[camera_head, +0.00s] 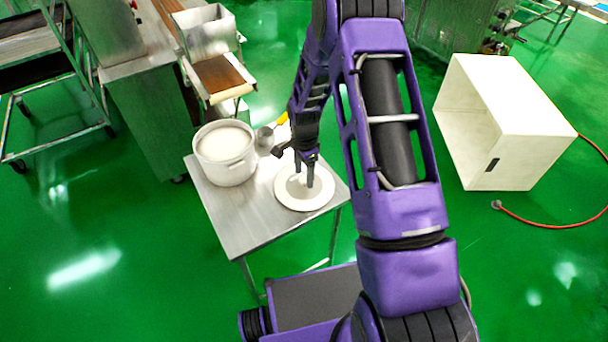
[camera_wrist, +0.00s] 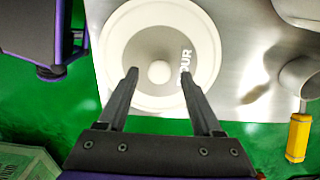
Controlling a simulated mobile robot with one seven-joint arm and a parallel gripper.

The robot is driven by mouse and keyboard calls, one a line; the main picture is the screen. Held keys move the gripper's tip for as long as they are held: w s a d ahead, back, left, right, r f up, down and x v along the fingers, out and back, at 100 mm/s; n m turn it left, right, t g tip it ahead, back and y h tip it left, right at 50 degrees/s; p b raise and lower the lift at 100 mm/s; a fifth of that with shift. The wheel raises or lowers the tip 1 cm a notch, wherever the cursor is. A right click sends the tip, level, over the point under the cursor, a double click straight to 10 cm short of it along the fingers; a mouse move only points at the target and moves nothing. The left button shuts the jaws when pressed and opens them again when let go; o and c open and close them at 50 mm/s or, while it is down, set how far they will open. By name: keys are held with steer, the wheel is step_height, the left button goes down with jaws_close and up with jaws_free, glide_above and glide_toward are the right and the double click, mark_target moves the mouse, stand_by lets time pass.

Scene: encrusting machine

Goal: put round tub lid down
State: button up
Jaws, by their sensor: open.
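The round tub lid (camera_head: 291,200) is a white disc with a grey centre, lying flat on the metal table (camera_head: 237,219). In the wrist view the lid (camera_wrist: 148,90) shows lettering and a round knob (camera_wrist: 159,72) in its middle. My gripper (camera_head: 305,181) is just above the lid. In the wrist view my gripper (camera_wrist: 162,74) is open, one finger on each side of the knob and apart from it. A white tub (camera_head: 226,166) stands on the table to the left of the lid, filled with something pale.
A metal scoop (camera_head: 265,136) with a yellow handle (camera_wrist: 298,137) lies behind the lid. A machine with a conveyor (camera_head: 222,78) stands behind the table. A white box (camera_head: 503,125) and a red hose (camera_head: 545,223) are on the green floor at right. The table's front is bare.

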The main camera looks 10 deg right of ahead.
mark_target(304, 179)
step_height(304, 179, up, 11)
steer(key=p, duration=0.1)
stand_by(0.6)
